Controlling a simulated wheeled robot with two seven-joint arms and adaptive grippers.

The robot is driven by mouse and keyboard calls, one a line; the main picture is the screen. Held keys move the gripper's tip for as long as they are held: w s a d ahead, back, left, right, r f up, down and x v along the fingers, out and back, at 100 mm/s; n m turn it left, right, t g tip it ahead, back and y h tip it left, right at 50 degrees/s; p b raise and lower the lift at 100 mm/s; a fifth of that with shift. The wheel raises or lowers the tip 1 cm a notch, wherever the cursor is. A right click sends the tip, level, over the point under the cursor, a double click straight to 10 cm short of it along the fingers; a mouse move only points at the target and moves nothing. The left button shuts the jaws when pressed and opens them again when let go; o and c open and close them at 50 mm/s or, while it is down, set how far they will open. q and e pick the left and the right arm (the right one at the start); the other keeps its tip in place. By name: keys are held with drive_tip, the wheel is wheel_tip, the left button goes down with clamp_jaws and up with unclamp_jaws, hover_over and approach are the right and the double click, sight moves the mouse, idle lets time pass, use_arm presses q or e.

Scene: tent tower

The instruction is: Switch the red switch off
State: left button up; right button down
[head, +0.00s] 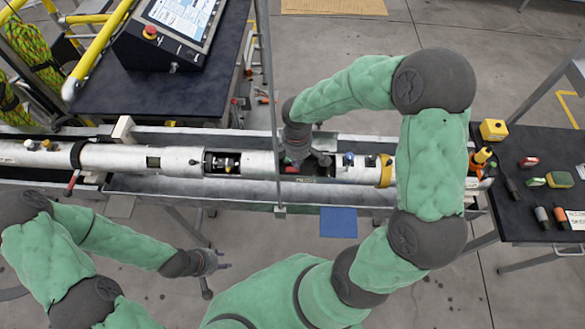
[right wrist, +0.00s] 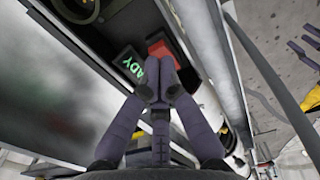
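The red switch (right wrist: 166,52) is a red rectangular block in a dark housing, beyond my right fingertips in the right wrist view. A small dark display with green lettering (right wrist: 132,66) sits beside it, partly covered by a finger. In the head view a small red patch (head: 291,169) shows in the tube's opening below my right gripper (head: 303,160). My right fingers (right wrist: 162,84) are together with nothing visible between them. They overlap the switch's lower edge in the picture; I cannot tell whether they touch it. My left gripper (head: 214,268) is open and empty, low at the lower left.
A long white tube (head: 120,158) lies in a metal trough with a front rail. A thin upright post (head: 270,110) stands just left of my right gripper. A control panel (head: 180,30) stands behind, and a dark table with tools (head: 530,215) stands right.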

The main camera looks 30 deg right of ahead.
drive_tip(key=shift+f+b, duration=0.7)
drive_tip(key=shift+f, duration=0.25)
idle(0.5)
drive_tip(key=shift+r+p, duration=2.95)
drive_tip(key=shift+r, duration=0.6)
drive_tip(key=shift+s+f, duration=0.1)
